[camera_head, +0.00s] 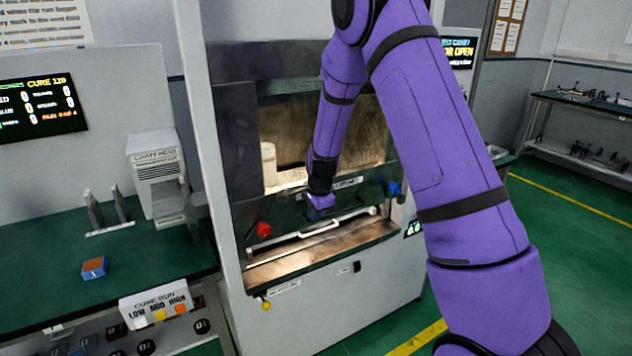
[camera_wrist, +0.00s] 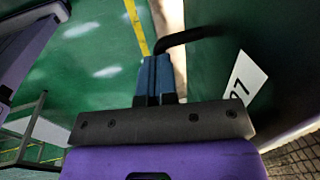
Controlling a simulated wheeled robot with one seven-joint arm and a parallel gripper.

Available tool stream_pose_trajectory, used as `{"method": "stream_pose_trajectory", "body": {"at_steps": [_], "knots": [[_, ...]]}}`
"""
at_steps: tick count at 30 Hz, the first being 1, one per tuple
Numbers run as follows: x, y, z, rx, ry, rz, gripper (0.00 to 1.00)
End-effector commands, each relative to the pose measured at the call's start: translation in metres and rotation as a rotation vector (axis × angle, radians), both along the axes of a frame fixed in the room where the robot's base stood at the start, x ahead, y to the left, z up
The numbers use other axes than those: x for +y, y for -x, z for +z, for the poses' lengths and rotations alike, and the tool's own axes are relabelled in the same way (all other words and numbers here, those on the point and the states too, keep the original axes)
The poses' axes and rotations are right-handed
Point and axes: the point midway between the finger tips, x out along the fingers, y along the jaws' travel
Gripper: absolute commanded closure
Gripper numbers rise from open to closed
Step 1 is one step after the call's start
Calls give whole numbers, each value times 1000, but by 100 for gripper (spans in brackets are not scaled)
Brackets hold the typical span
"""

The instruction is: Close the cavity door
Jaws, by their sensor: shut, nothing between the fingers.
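The cavity (camera_head: 350,135) of the machine is lit and uncovered at its upper part, with a pale cylinder (camera_head: 268,165) inside at the left. A dark green panel, which looks like the cavity door (camera_head: 290,217), crosses its lower part with a pale bar along it. My gripper (camera_head: 320,208) is at the middle of this panel, fingers shut and empty. In the wrist view the shut fingers (camera_wrist: 155,65) are beside a bent black handle (camera_wrist: 188,36) on a dark green surface with a white label (camera_wrist: 243,78). I cannot tell whether they touch the handle.
A red knob (camera_head: 263,229) and a blue knob (camera_head: 393,188) flank the panel. A display (camera_head: 458,50), partly hidden by my arm, ends in "OR OPEN". A green bench (camera_head: 150,250) at left holds a small block (camera_head: 94,268). Open green floor lies at right.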

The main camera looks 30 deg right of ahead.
Motion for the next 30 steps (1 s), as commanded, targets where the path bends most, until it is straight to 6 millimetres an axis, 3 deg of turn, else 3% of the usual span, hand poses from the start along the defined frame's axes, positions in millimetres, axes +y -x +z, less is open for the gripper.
{"method": "stream_pose_trajectory", "body": {"at_steps": [1,6,12,19,30], "knots": [[-1,1,-19,7,-2,-4,100],[-1,1,-67,5,-2,-4,100],[0,0,-106,2,-1,-2,100],[0,-1,-128,-1,-1,-1,100],[0,1,-135,4,-1,0,100]]}}
